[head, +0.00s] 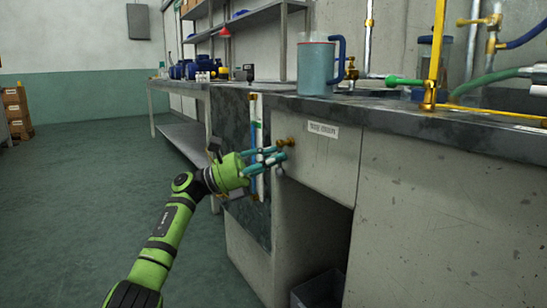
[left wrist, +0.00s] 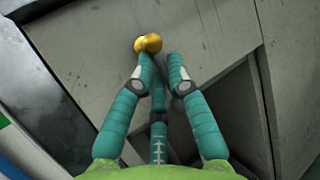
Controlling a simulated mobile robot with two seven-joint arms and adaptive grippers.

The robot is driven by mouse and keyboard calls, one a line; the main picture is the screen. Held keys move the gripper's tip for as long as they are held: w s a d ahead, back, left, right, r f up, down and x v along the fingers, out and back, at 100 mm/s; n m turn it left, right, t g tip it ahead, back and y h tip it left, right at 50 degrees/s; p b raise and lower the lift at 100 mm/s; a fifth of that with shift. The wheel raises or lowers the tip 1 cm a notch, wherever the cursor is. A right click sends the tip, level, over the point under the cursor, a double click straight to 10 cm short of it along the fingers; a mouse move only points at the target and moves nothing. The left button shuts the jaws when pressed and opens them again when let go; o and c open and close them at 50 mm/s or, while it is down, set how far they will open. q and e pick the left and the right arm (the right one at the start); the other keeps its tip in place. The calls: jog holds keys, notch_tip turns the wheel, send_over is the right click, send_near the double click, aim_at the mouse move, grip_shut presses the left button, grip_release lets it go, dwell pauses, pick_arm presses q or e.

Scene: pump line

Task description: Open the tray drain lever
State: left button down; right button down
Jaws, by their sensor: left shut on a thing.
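The tray drain lever shows as a small brass fitting (head: 286,142) on the grey front panel, just left of a white label (head: 323,130). The brass also shows in the left wrist view (left wrist: 148,43), just beyond the fingertips. My left gripper (head: 277,153) has teal fingers and a green body. It reaches in from the left and is shut on the lever at the panel. The fingers hide most of the lever, so its angle cannot be told. The gripper also shows in the left wrist view (left wrist: 160,68). My right gripper is not in view.
The dark worktop (head: 380,114) juts above the panel. A clear jug of bluish liquid (head: 315,68) stands on it, with yellow and green pipework to the right. Below the panel is an open recess with a dark bin (head: 318,289). The floor at left is clear.

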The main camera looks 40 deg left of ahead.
pick_arm(q)
jog(key=c, duration=1.5)
grip_release()
jog(key=shift+o, duration=0.2)
jog(key=v, duration=1.2)
